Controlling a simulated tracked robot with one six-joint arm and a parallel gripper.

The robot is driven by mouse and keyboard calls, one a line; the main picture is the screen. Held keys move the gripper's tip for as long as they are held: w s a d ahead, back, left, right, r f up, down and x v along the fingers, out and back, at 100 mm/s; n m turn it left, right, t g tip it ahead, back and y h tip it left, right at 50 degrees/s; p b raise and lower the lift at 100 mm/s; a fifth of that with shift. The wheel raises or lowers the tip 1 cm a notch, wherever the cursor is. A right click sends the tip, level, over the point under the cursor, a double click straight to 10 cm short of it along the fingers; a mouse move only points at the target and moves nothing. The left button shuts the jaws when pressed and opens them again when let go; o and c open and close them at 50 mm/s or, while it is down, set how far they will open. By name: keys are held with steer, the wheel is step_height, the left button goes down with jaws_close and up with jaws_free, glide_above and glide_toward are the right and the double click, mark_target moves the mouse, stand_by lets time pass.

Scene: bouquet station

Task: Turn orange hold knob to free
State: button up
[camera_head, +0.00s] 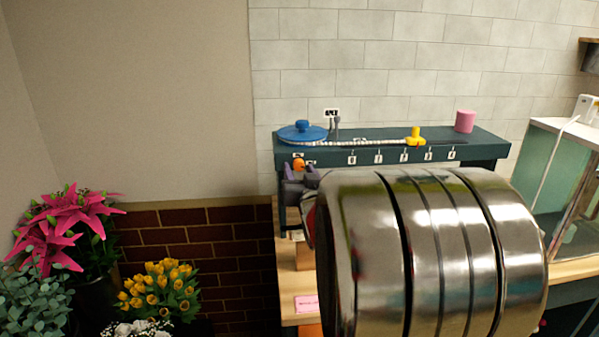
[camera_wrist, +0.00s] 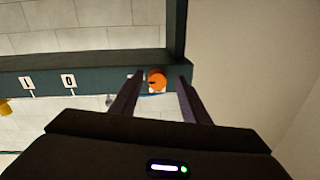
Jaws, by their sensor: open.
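The orange hold knob (camera_head: 299,163) is on the front face of the dark teal station beam, near its left end, below the blue disc. In the wrist view the orange knob (camera_wrist: 156,78) shows between the tips of my two fingers, with a dark mark on its face. My gripper (camera_wrist: 158,84) is open, with one finger on each side of the knob. I cannot tell whether either finger touches it. In the head view my gripper (camera_head: 300,178) shows as purple-grey fingers just below the knob. A small white label beside the knob is too small to read.
A glass tank (camera_head: 560,180) stands at right. Pink lilies (camera_head: 75,215) and yellow tulips (camera_head: 158,290) stand at lower left.

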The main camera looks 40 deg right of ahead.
steer(key=shift+s, duration=0.1)
steer(key=c, duration=1.1)
steer(key=shift+o, duration=0.2)
steer(key=shift+n, duration=0.5)
steer(key=n, duration=0.3)
steer(key=shift+n, duration=0.3)
steer(key=n, duration=0.4)
steer(key=shift+r+g, duration=0.1)
steer(key=shift+g, duration=0.2)
steer(key=n, duration=0.4)
steer(key=shift+n, duration=0.3)
steer(key=n, duration=0.4)
steer(key=shift+a+g+h, duration=0.1)
steer(key=shift+g+h, duration=0.2)
steer(key=shift+g, duration=0.1)
